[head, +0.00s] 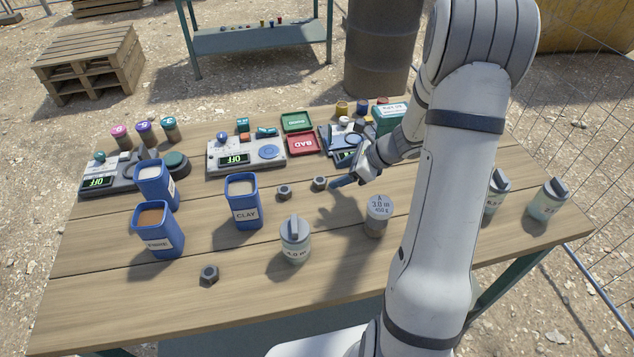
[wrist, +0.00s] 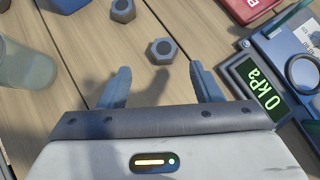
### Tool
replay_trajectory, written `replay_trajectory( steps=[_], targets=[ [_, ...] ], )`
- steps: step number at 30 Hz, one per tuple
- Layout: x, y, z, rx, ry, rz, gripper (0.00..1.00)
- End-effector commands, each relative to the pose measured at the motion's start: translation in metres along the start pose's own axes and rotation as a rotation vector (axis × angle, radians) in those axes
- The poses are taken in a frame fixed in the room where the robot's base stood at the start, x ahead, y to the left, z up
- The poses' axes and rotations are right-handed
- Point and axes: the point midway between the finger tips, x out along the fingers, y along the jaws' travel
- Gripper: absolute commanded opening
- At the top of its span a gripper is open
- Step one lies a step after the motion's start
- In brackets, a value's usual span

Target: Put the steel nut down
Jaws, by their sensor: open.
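A dark grey steel nut (head: 320,184) lies flat on the wooden table, just left of my gripper (head: 347,180). In the wrist view this nut (wrist: 162,51) sits on the planks just beyond my fingertips, centred between them and apart from both. My gripper (wrist: 160,72) is open and empty, with its fingers low over the table. A second nut (head: 284,192) lies a little further left and shows at the top of the wrist view (wrist: 123,10). A third nut (head: 209,275) lies near the table's front edge.
A clay container (head: 243,202) and lidded jars (head: 295,240), (head: 377,214) stand around the nuts. A red BAD tray (head: 303,144) and a gauge reading 0 kPa (wrist: 258,83) are close to my gripper. Bare planks lie between the nuts and jars.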

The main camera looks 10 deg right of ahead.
Motion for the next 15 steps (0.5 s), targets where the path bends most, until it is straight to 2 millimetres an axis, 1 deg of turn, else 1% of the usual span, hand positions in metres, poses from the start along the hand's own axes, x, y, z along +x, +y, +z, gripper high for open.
replay_trajectory(
  steps=[1,5,12,15],
  targets=[
    [0.007,0.001,0.000,-0.001,0.001,0.004,0.59],
    [0.020,-0.001,0.001,-0.002,0.002,0.003,0.59],
    [0.054,-0.006,0.000,-0.003,0.002,0.004,0.59],
    [0.062,-0.006,0.000,-0.004,0.002,0.003,0.59]
  ],
)
